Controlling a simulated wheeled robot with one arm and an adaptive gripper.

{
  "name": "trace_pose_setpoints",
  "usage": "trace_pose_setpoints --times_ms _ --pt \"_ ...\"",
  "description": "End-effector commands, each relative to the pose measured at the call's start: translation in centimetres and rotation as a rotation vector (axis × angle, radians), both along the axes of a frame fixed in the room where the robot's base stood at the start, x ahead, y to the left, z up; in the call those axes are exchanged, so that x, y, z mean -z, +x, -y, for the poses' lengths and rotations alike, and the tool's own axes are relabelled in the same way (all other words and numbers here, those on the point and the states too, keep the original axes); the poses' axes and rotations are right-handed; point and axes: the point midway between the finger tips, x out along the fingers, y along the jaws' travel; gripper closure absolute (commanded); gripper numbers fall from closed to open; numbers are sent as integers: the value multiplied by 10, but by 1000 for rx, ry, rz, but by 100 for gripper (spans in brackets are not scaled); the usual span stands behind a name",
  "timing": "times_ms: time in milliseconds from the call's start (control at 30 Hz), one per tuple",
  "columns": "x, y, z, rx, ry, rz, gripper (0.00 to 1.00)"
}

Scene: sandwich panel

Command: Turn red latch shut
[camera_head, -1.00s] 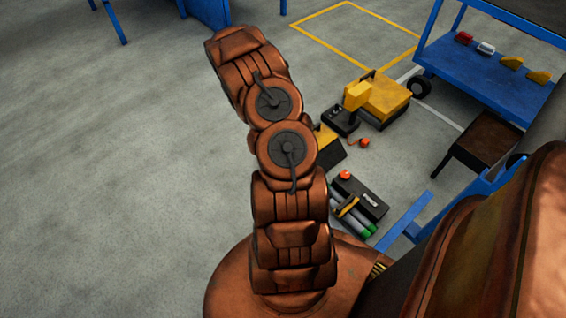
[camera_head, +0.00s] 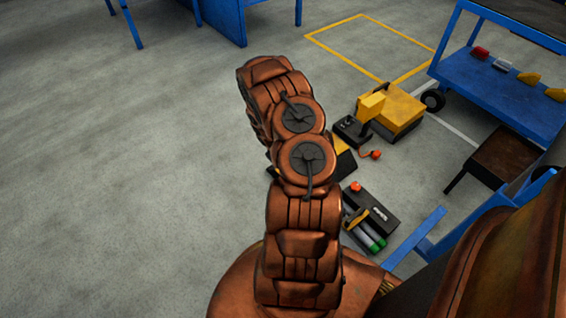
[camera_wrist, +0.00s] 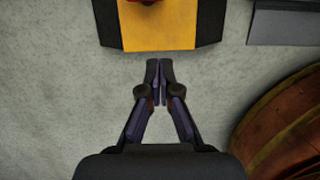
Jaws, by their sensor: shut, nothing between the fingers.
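My gripper (camera_wrist: 159,75) is shut and empty in the wrist view, its two fingertips side by side over bare floor. Just beyond the tips lies a yellow and black box (camera_wrist: 160,32). A small red part (camera_wrist: 128,14) shows at the top edge of the wrist view on this box. It is cut off, so I cannot tell whether it is the red latch or how it is turned. In the head view the box (camera_head: 346,162) is partly hidden behind my arm, and my gripper is hidden too.
A black case (camera_head: 378,208) with a red knob (camera_head: 356,187) and green-ended tubes (camera_head: 370,238) lies right of my arm. A yellow machine (camera_head: 395,112) stands farther back. A blue cart (camera_head: 490,85) is at the right. The floor at left is clear.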

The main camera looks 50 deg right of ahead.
Motion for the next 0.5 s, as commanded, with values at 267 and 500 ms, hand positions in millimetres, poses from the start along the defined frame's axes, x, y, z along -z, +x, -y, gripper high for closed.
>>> trace_pose_setpoints --times_ms 267,500 --pt "48 -3 10 2 2 1 100" --pt "65 -7 29 4 -2 3 100"
